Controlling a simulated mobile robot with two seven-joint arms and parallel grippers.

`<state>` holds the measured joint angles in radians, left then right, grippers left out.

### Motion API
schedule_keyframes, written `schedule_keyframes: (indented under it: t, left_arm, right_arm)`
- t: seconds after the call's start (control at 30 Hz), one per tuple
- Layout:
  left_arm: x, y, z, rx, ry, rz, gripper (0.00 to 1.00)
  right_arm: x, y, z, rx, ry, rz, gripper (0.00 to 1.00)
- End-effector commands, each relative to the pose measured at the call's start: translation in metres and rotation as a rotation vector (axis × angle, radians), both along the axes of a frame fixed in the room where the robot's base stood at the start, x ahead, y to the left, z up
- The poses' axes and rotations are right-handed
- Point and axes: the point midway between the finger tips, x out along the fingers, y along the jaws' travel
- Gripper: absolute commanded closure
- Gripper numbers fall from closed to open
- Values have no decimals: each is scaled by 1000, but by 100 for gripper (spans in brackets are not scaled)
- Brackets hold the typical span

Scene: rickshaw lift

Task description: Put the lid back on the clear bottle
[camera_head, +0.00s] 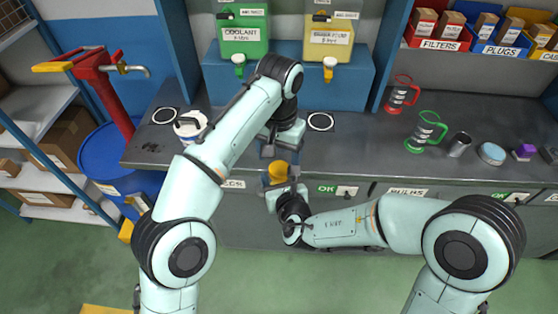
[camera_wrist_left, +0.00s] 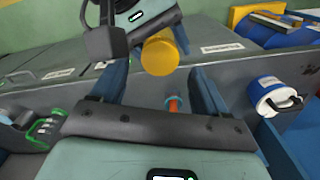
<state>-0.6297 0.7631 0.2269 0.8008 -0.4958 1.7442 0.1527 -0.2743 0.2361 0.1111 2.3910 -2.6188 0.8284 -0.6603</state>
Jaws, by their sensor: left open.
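My left gripper (camera_head: 268,152) is open over the front of the bench. In the left wrist view, a small orange-red piece with a teal ring (camera_wrist_left: 173,104) shows between and below its fingers; it may be the clear bottle's neck, but I cannot tell. The left arm hides this spot in the head view. A yellow-orange cylinder (camera_head: 276,173), apparently the lid, is at my right gripper (camera_head: 283,180), which seems closed around it near the bench's front edge. The cylinder also shows in the left wrist view (camera_wrist_left: 160,53), beyond the left fingers.
A white container with a blue band (camera_head: 190,126) stands at the bench's left. Red (camera_head: 402,94) and green (camera_head: 426,132) handled jugs, a metal cup (camera_head: 458,145) and a tin (camera_head: 491,153) stand right. Green (camera_head: 242,36) and yellow (camera_head: 330,38) dispensers are behind.

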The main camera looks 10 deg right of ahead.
Motion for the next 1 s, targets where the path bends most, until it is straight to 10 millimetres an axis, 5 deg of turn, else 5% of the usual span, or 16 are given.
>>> schedule_keyframes:
  t: [0.57, 1.0]
  left_arm:
    - [0, 0, 14, 1, 2, 76, 28]
    - [2, 0, 40, -1, 1, 905, 28]
  right_arm:
    - [0, 0, 0, 0, -1, -1, 100]
    - [0, 0, 0, 0, -1, -1, 100]
